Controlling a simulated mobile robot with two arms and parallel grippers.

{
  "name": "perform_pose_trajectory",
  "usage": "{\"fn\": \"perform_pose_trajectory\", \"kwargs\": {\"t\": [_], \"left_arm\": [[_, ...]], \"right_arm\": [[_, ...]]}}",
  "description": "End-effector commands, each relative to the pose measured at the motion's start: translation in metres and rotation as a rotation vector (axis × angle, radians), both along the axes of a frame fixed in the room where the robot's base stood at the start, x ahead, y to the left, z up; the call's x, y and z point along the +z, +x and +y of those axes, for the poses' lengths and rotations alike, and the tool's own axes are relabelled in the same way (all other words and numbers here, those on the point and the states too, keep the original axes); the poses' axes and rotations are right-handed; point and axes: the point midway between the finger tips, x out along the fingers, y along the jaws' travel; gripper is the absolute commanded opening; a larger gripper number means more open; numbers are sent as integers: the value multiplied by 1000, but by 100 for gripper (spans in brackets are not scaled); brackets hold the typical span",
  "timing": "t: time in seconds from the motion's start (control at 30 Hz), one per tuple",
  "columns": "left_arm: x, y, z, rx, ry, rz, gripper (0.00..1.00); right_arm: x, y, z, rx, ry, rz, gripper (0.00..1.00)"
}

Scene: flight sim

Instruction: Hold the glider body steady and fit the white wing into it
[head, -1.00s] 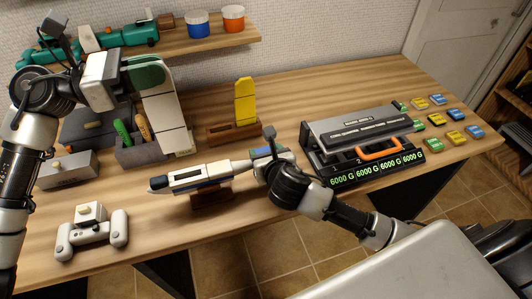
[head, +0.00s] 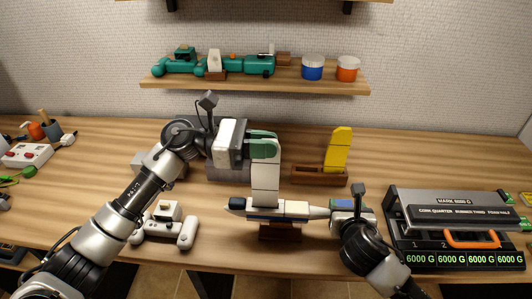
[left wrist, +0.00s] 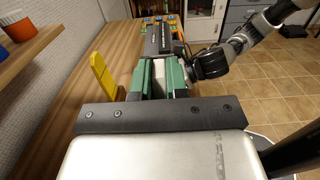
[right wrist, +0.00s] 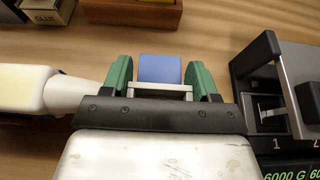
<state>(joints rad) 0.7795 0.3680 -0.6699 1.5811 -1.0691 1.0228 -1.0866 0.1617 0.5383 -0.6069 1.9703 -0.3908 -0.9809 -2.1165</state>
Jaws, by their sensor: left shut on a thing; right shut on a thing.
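The white wing (head: 265,184) hangs upright from my left gripper (head: 263,146), whose green fingers are shut on its upper end. In the left wrist view the wing (left wrist: 159,77) shows between the fingers. The glider body (head: 290,211), white with blue and a dark nose, lies level on a brown stand (head: 281,232). The wing's lower end is at the body's top near the slot; I cannot tell whether it has entered. My right gripper (head: 350,204) is shut on the body's tail end. In the right wrist view the blue tail part (right wrist: 160,68) shows between its fingers.
A yellow piece (head: 338,150) stands in a wooden holder behind the body. A black and grey device (head: 455,215) stands close at the right. A white part (head: 165,224) with rounded ends lies at left. A shelf (head: 255,88) with a green model and paint pots is above.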

Motion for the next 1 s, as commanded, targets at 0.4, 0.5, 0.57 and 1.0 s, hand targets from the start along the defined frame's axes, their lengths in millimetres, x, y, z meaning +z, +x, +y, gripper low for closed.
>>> {"fn": "perform_pose_trajectory", "kwargs": {"t": [0.4, 0.5, 0.57, 1.0], "left_arm": [[-24, 0, 0, 0, 0, 1, 0], [-27, 0, 0, 0, 0, 2, 0], [-26, 0, 0, 0, 0, 1, 22], [-23, 0, 0, 0, 0, -1, 40]], "right_arm": [[0, 0, 0, 0, 0, 0, 34], [0, 0, 0, 0, 0, 0, 34], [0, 0, 0, 0, 0, 0, 34], [0, 0, 0, 0, 0, 1, 34]]}}
